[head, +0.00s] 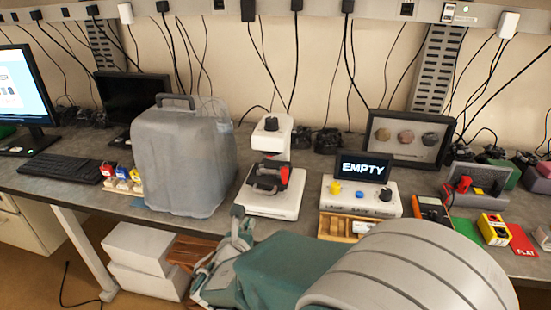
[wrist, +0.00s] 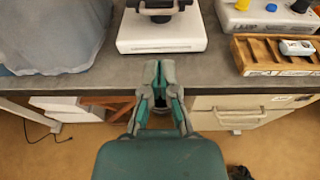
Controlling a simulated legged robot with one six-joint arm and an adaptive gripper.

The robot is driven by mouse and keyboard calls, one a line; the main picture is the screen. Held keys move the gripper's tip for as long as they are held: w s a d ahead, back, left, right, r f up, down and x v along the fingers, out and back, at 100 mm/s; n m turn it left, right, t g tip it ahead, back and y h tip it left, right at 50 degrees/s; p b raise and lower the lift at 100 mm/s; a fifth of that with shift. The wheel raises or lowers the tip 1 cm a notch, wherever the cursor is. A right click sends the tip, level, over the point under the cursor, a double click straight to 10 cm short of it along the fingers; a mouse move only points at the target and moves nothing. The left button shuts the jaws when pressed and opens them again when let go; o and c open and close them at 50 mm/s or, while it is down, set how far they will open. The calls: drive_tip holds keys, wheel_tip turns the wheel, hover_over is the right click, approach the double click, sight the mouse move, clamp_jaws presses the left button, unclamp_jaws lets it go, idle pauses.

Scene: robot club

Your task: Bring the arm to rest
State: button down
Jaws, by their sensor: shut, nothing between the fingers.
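My gripper (wrist: 158,72) shows in the wrist view with its fingers together and nothing between them. In the head view my gripper (head: 238,213) is at the bench edge, low and left of centre, partly covered by my green arm link. The white device (head: 272,203) stands on the bench right behind it, with a dark tray and a red part on it. Its base also shows in the wrist view (wrist: 160,38). My grey arm link hides the lower right of the head view.
A grey covered case (head: 185,160) stands left of the white device. Right of it are a box with an "EMPTY" screen (head: 362,168) and a wooden tray (head: 335,225). Under the bench are white boxes (head: 140,250) and drawers (wrist: 230,113). Open floor lies in front.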

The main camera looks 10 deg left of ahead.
drive_tip(key=s+d+r+m+g+h, duration=0.2)
drive_tip(key=s+d+m+g+h, duration=0.15)
drive_tip(key=d+m, duration=0.75)
drive_tip(key=s+d+r+m+g+h, duration=0.25)
drive_tip(key=d+m+g, duration=0.4)
drive_tip(key=d, duration=0.75)
drive_tip(key=s+d+r+m+y, duration=0.1)
drive_tip(key=s+d+m+y, duration=0.2)
drive_tip(key=s+m, duration=1.1)
drive_tip(key=m+y, duration=0.3)
drive_tip(key=m, duration=0.1)
drive_tip(key=shift+r+y, duration=0.35)
drive_tip(key=shift+y, duration=0.05)
